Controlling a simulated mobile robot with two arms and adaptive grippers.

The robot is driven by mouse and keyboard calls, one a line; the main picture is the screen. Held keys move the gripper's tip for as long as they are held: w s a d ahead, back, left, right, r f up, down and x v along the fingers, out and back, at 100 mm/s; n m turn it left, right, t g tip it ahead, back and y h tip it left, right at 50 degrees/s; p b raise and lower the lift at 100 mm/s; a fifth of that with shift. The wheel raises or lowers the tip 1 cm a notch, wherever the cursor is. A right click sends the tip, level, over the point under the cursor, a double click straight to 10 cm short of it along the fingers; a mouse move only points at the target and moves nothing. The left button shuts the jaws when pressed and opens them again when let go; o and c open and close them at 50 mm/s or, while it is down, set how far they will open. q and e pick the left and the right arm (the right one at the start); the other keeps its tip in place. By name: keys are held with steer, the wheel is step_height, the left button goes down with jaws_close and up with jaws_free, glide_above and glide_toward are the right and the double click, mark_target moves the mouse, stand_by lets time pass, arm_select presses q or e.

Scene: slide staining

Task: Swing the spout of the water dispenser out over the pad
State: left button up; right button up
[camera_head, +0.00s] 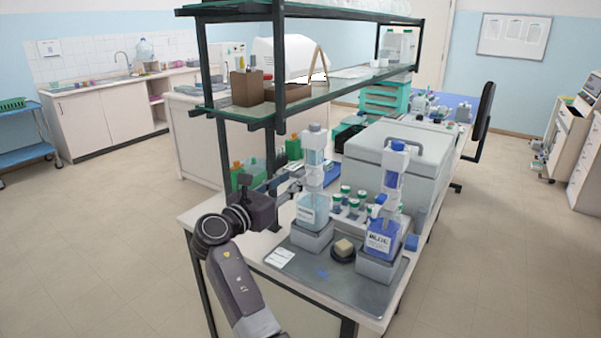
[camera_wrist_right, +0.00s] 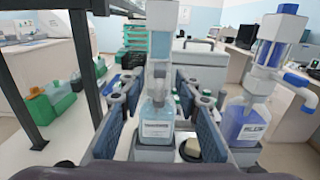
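The water dispenser (camera_head: 313,208) is a bottle of pale blue liquid with a tall white pump head, upright on a grey block; it also shows in the right wrist view (camera_wrist_right: 157,120). My right gripper (camera_head: 290,186) is at its left side. In the wrist view its fingers (camera_wrist_right: 160,88) are open, with the dispenser seen between them; contact cannot be told. My left gripper is out of view.
A dispenser of dark blue liquid (camera_head: 382,236) stands to the right on the grey tray (camera_head: 340,287). Several small green-capped bottles (camera_head: 345,193) stand behind. A large grey box (camera_head: 400,150) is farther back. A shelf post (camera_head: 270,150) rises at the left. The tray's front is mostly clear.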

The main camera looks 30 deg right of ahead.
mark_target(296, 177)
steer(key=x, duration=0.4)
steer(key=shift+p, duration=0.35)
steer(key=shift+w+d, duration=0.15)
steer(key=shift+d, duration=0.1)
steer(key=shift+d+f, duration=0.1)
steer(key=shift+d, duration=0.05)
steer(key=shift+c, duration=0.2)
steer(key=c, duration=0.8)
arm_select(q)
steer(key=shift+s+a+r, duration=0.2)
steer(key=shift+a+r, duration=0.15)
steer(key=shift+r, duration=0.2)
arm_select(e)
jaws_close()
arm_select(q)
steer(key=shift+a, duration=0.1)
